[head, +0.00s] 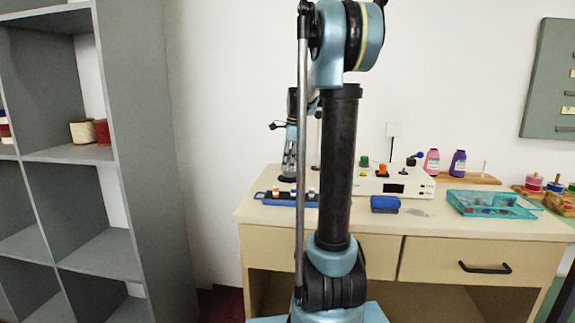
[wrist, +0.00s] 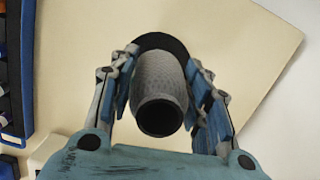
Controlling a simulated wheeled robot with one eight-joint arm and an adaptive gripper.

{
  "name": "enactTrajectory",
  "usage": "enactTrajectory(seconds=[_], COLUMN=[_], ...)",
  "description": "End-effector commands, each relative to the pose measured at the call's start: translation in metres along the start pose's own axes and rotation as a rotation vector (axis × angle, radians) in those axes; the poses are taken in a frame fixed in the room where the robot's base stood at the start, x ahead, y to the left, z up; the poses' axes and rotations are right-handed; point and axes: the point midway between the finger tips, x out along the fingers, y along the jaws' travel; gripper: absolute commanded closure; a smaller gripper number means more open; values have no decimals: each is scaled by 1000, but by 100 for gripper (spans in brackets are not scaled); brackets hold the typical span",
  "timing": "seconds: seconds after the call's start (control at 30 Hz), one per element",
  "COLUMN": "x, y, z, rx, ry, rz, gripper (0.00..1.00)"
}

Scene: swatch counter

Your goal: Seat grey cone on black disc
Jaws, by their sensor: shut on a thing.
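The grey cone (wrist: 160,78) is between the fingers of my gripper (wrist: 160,85) in the wrist view, its dark hollow end toward the camera. My gripper is shut on it. The black disc (wrist: 158,41) shows as a dark arc just beyond the far end of the cone, on the pale counter. The cone hides most of the disc, and I cannot tell whether the two touch. In the head view my gripper (head: 289,160) is small, over the back left of the counter, partly behind my own arm; the cone is not clear there.
The counter (head: 425,228) holds a blue tray (head: 268,196) of small bottles, a white box (head: 405,187) with coloured knobs, a blue block (head: 385,204) and a teal tray (head: 490,204). Grey shelves (head: 150,150) stand at the left. The counter right of the cone is bare in the wrist view.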

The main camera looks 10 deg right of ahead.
Motion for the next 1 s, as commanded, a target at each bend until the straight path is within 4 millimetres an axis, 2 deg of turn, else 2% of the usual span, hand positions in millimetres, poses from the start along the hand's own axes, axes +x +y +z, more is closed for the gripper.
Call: enactTrajectory(seconds=[0.07,0.1,0.2,0.53,0.67,0.77,1.0], x=[0,0,0,0,-7,-19,-64], y=[0,0,0,0,0,0,0], z=[0,0,0,0,0,0,0], rx=[0,0,0,0,0,1,1], ry=[0,0,0,0,0,0,0], rz=[0,0,0,0,0,0,1], gripper=[82,51,32,32,32,32,32])
